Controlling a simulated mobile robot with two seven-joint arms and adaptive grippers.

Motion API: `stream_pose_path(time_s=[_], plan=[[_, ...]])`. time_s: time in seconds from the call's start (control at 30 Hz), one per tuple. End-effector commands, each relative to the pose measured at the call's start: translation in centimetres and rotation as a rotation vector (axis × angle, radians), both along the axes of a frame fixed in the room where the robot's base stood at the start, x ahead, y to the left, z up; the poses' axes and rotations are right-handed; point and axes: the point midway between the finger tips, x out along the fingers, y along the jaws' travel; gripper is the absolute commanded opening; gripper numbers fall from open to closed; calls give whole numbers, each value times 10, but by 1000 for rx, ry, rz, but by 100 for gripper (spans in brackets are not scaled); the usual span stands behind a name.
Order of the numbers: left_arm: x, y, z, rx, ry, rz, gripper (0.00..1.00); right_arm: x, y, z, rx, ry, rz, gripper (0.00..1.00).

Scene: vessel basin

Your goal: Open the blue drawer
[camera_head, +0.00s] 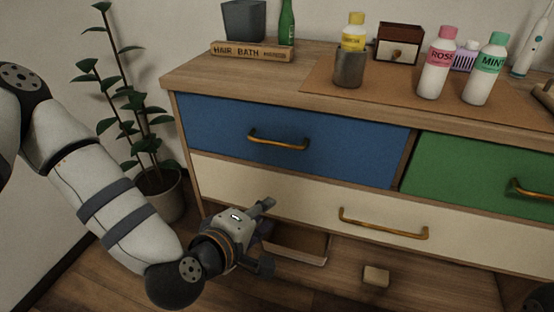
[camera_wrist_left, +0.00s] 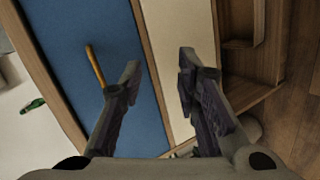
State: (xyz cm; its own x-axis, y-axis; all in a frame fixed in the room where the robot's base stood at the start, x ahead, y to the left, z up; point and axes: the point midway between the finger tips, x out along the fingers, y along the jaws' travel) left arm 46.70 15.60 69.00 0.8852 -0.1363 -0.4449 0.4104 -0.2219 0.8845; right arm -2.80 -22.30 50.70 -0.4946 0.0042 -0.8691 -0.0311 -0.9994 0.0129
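The blue drawer (camera_head: 320,147) is closed, at the upper left of the wooden dresser in the head view. Its brass bar handle (camera_head: 278,139) lies across its middle. In the left wrist view the blue front (camera_wrist_left: 85,45) fills the left side and the handle (camera_wrist_left: 96,66) shows left of the fingers. My left gripper (camera_head: 269,235) is open and empty, below the blue drawer, in front of the lower part of the dresser and apart from the handle. A dark piece of my right arm (camera_head: 538,296) shows at the bottom right corner; its gripper is out of view.
A green drawer (camera_head: 490,175) is right of the blue one, and a cream drawer (camera_head: 290,192) with a brass handle runs below. An open shelf with a small tray (camera_head: 298,247) lies lower. Bottles and a cup (camera_head: 350,67) stand on top. A potted plant (camera_head: 160,195) stands left.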

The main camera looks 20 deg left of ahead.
Motion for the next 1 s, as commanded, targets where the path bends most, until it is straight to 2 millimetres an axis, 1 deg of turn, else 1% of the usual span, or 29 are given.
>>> stream_pose_path(time_s=[0.03, 0.1, 0.13, 0.2, 0.27, 0.37, 0.5, 0.6, 0.7, 0.83, 1.0], plan=[[23, 14, 19, -66, -89, 86, 30, -6, 0, -11, 0, 19, 1, 74], [42, 28, 51, -134, -186, 165, 30, -8, 0, -15, 0, 25, 2, 74], [46, 32, 60, -153, -213, 186, 30, -8, 0, -16, 0, 26, 2, 74], [54, 36, 71, -174, -246, 209, 30, -8, 0, -16, 0, 26, 2, 74], [62, 37, 72, -175, -251, 212, 30, -8, 0, -15, 0, 26, 2, 74], [84, 37, 67, -173, -250, 211, 30, -9, 0, -16, 0, 28, 2, 74], [120, 36, 58, -170, -246, 208, 30, -10, 0, -20, 0, 33, 2, 74], [142, 36, 53, -171, -245, 207, 30, -11, 0, -22, 0, 36, 2, 74], [157, 36, 50, -171, -244, 207, 30, -12, 0, -24, 0, 38, 2, 74], [167, 35, 48, -171, -243, 205, 30, -12, 0, -24, 0, 39, 2, 74], [168, 35, 48, -172, -241, 204, 30, -12, 0, -24, 0, 39, 2, 74]])
